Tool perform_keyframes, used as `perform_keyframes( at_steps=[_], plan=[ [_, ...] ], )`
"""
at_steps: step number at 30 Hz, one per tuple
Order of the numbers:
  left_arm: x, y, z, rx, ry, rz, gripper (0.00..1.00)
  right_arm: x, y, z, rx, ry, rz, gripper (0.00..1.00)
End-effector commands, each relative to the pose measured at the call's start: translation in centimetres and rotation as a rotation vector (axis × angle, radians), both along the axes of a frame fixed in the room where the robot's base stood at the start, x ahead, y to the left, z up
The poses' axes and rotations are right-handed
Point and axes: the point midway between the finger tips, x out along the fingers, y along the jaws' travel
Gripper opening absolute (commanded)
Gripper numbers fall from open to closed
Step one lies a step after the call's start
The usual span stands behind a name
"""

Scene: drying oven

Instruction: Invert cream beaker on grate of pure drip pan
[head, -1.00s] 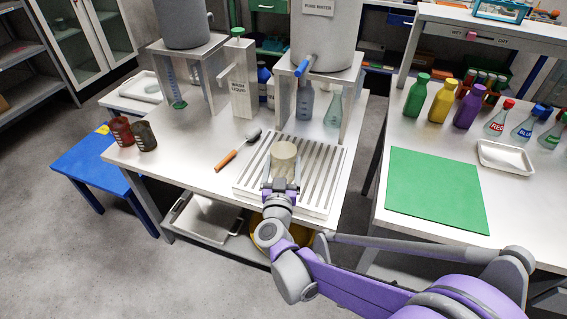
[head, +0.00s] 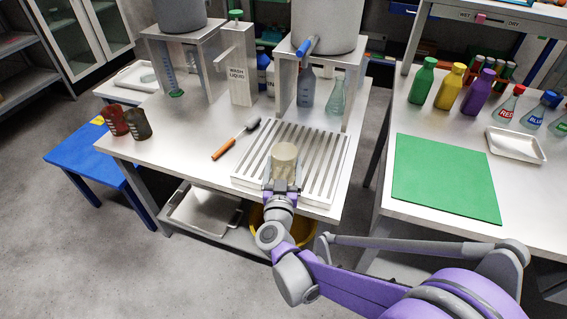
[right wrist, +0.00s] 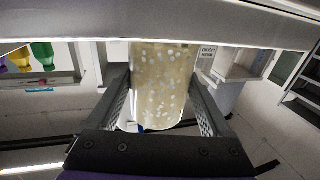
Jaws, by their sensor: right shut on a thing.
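The cream beaker (head: 285,155) is held by my right gripper (head: 282,181) over the front half of the slatted grate of the pure drip pan (head: 328,168). In the right wrist view, which shows the scene upside down, the speckled cream beaker (right wrist: 163,88) sits between the two fingers of the gripper (right wrist: 160,112). Its one end there lies close to the pale pan edge (right wrist: 60,30); I cannot tell whether they touch. The beaker stands about upright on its axis, but which end is open is unclear. My left gripper is out of view.
Dark red (head: 113,119) and dark brown (head: 137,123) vessels stand at the table's left edge.

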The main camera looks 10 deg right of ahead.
Motion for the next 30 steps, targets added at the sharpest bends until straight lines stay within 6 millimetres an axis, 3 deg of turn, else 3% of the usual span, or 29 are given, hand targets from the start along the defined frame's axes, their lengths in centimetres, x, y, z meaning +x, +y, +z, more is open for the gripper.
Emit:
perform_keyframes(
  at_steps=[24, 25, 27, 30],
  plan=[
    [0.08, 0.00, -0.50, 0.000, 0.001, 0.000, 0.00, 0.01, 0.00, -0.66, 0.000, 0.000, 0.000, 0.12],
    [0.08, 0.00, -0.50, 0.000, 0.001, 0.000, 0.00, 0.00, 0.00, -0.67, 0.000, 0.000, 0.000, 0.85],
    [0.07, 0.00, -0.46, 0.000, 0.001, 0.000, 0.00, 0.00, 0.00, -0.62, 0.000, 0.000, 0.000, 0.97],
    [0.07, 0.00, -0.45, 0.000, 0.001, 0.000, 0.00, 0.00, 0.00, -0.61, 0.000, 0.000, 0.000, 1.00]
  ],
)
